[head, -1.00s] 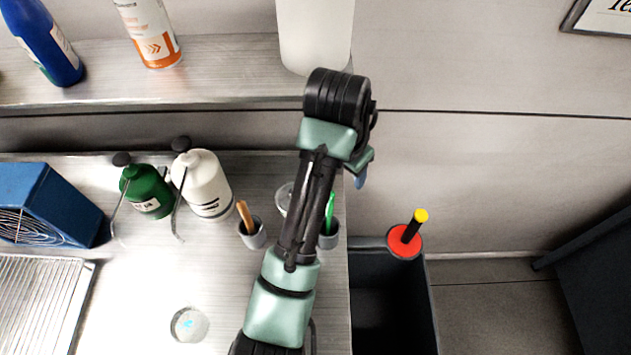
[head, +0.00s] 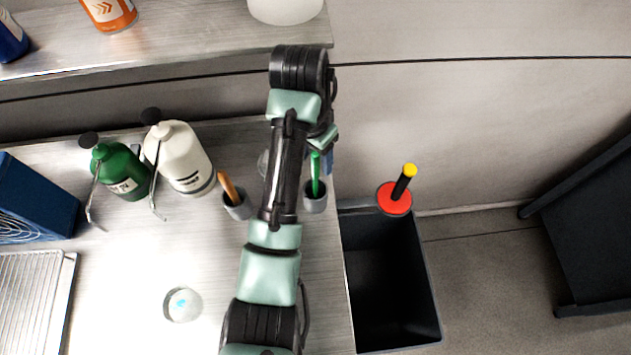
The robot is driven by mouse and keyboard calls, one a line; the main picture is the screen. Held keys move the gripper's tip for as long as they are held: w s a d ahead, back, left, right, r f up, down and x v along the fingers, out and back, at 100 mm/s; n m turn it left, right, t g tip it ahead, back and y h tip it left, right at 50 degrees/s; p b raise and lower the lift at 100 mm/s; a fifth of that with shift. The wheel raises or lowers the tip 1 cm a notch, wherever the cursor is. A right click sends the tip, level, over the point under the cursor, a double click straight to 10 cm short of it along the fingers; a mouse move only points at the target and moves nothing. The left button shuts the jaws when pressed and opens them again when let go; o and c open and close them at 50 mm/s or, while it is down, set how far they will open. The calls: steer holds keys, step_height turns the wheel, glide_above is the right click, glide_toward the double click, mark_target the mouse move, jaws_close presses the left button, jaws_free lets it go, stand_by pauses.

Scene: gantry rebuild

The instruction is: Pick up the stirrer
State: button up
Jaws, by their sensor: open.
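A green stick (head: 316,175) stands upright in a small grey cup (head: 316,202) just right of my arm. An orange-brown stick (head: 228,187) leans in a second grey cup (head: 238,208) left of my arm. I cannot tell for sure which of these is the stirrer. My gripper (head: 328,160) is open. It points down at the far end of my arm, behind the green stick in the picture, and is mostly hidden by my arm. A blue part of it shows beside the green stick; I cannot tell whether they touch.
A green pump bottle (head: 122,172) and a white pump bottle (head: 180,160) stand left on the steel counter. A clear round container (head: 184,304) stands in front. A dark bin (head: 392,285) is right of the counter, with a red disc (head: 394,199) at its far edge. A shelf (head: 200,40) runs behind.

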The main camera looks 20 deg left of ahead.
mark_target(317, 167)
steer(key=f, duration=0.1)
steer(key=f+p, duration=0.1)
steer(key=f, duration=0.3)
steer(key=shift+w+d+p, duration=0.1)
steer(key=shift+w+p, duration=0.25)
steer(key=shift+c, duration=0.2)
jaws_close()
